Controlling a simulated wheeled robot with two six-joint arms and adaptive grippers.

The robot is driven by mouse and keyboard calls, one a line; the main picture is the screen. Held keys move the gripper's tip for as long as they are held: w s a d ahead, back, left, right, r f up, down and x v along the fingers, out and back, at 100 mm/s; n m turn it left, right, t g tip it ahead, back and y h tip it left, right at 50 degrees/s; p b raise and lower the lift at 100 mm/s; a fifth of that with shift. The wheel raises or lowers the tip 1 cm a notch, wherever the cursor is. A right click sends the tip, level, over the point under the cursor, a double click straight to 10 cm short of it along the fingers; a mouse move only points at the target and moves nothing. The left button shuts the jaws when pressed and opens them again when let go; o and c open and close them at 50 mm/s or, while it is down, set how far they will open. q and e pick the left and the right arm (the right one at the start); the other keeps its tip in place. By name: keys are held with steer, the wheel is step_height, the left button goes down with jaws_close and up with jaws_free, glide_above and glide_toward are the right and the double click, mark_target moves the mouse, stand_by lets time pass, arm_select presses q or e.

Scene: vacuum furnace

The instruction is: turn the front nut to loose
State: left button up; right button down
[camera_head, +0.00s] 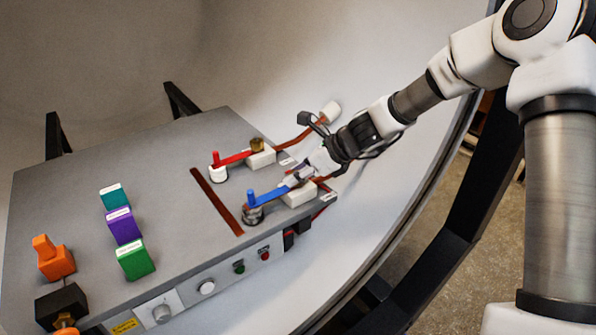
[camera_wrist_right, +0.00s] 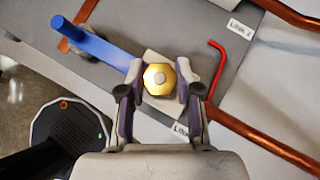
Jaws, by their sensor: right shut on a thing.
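In the head view my right gripper (camera_head: 298,177) reaches in from the right to the end of the blue lever (camera_head: 272,195) and hides the nut. A second, brass nut (camera_head: 257,144) sits at the end of the red lever (camera_head: 234,158), farther back. My left gripper is not in view.
Teal (camera_head: 113,195), purple (camera_head: 123,225) and green (camera_head: 136,259) blocks and an orange piece (camera_head: 55,259) stand on the grey panel's left. A red bent rod (camera_wrist_right: 217,66) lies right of the nut. Copper pipes (camera_wrist_right: 265,141) run nearby.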

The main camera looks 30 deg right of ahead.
steer(key=c, duration=0.8)
jaws_free()
steer(key=shift+r, duration=0.1)
steer(key=v, duration=1.1)
steer(key=shift+s+d+r, duration=0.2)
steer(key=shift+d+r, duration=0.05)
